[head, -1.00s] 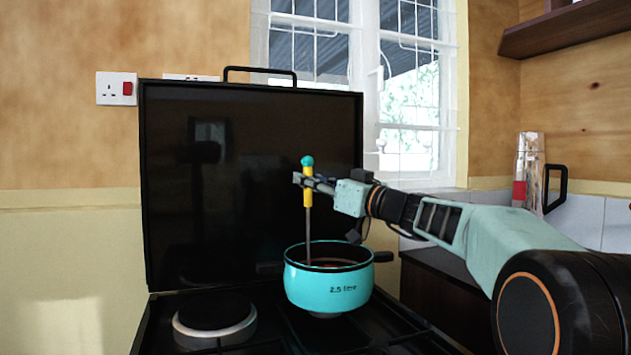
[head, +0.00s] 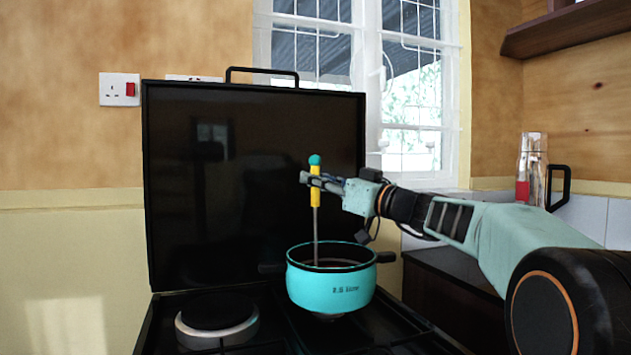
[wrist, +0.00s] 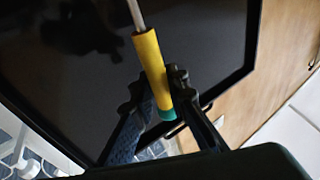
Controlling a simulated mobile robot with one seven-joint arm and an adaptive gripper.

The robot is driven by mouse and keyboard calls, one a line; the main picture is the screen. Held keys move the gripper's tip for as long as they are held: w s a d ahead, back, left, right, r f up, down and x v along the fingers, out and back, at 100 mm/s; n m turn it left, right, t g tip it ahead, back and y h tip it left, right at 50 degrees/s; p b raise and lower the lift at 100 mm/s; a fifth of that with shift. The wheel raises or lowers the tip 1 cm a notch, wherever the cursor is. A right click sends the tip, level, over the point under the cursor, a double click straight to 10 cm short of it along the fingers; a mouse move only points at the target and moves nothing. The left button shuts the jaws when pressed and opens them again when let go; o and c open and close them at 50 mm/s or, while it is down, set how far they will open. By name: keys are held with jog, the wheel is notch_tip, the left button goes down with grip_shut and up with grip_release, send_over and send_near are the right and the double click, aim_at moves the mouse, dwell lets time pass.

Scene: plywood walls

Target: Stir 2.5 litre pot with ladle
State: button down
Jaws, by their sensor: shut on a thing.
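The turquoise 2.5 litre pot (head: 331,287) stands upright on the stove, its dark handles to either side. The ladle (head: 316,200) has a yellow handle with a teal tip and a thin metal shaft. It stands nearly upright with its lower end inside the pot; the bowl of the ladle is hidden by the pot wall. My gripper (head: 310,181) is shut on the yellow handle, above the pot. In the wrist view the ladle's yellow handle (wrist: 152,68) lies between the fingers of my gripper (wrist: 160,98).
The stove's raised black lid (head: 255,180) stands behind the pot. A bare burner plate (head: 217,318) is to the left of the pot. A window is at the back.

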jog(key=shift+r+p, duration=2)
jog(key=shift+r, duration=2.85)
jog(key=shift+r+p, duration=1.5)
jog(key=shift+r, duration=0.95)
jog(key=shift+d, duration=0.1)
